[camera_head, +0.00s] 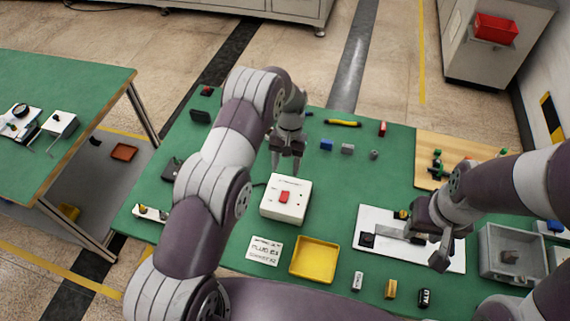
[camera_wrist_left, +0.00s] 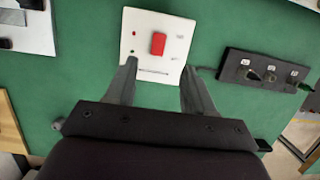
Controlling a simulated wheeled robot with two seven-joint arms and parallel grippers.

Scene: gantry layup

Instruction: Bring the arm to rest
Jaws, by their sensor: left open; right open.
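My left gripper (camera_head: 286,162) hangs pointing down just behind a white box with a red rocker switch (camera_head: 287,200) on the green bench.
A yellow tray (camera_head: 315,260) and a printed card (camera_head: 265,250) lie in front of the white box. A grey bin (camera_head: 490,262) stands at the right. Small blue and grey blocks (camera_head: 347,148) lie behind. A dark panel (camera_wrist_left: 265,70) lies beside the box.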

